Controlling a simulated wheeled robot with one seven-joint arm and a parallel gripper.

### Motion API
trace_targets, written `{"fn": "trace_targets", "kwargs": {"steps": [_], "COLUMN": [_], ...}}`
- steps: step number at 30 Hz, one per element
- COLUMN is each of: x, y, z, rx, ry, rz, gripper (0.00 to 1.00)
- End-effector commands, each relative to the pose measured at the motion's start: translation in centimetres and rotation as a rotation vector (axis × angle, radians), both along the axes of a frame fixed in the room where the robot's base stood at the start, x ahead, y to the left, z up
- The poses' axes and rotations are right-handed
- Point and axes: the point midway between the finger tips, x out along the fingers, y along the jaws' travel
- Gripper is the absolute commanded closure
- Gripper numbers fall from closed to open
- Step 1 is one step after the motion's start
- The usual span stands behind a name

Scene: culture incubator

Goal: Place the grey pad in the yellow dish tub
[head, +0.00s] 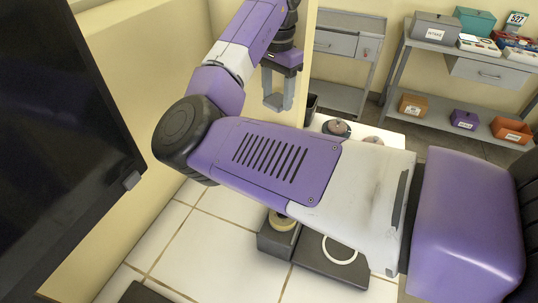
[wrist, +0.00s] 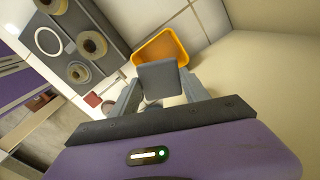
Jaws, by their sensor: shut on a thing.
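The grey pad (wrist: 160,82) is a flat square piece held between the two fingers of my gripper (wrist: 161,92), as the wrist view shows. My gripper is shut on it. The yellow dish tub (wrist: 178,43) is an orange-yellow open container beyond the pad in the wrist view, on the white tiled surface near a cream wall. The pad overlaps the tub's near part in that view, and its height above the tub is hard to judge. In the head view my gripper (head: 278,100) points down; the tub is not visible there.
A dark grey tray (wrist: 105,24) with several rings lies left of the tub in the wrist view. In the head view a cream wall (head: 160,110) and dark panel (head: 55,150) stand left, and shelves (head: 470,65) with bins stand at back right.

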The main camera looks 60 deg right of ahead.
Motion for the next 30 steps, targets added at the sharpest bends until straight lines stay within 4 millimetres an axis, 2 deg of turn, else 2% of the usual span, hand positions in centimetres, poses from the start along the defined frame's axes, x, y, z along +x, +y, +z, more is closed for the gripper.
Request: {"fn": "trace_targets", "kwargs": {"steps": [5, 15, 18, 22, 30], "x": [-0.4, -0.4, -0.2, -0.2, -0.2], "y": [-0.2, -0.2, -0.1, -0.1, -0.1], "z": [-2.7, -11.1, -12.9, -14.8, -16.7], "rx": [0.001, 0.0, 0.003, 0.002, 0.003], "ry": [0.009, 0.008, 0.004, 0.003, 0.002], "rz": [-0.013, -0.01, -0.009, -0.01, -0.009], "gripper": [0.79, 0.79, 0.79, 0.79, 0.79]}}
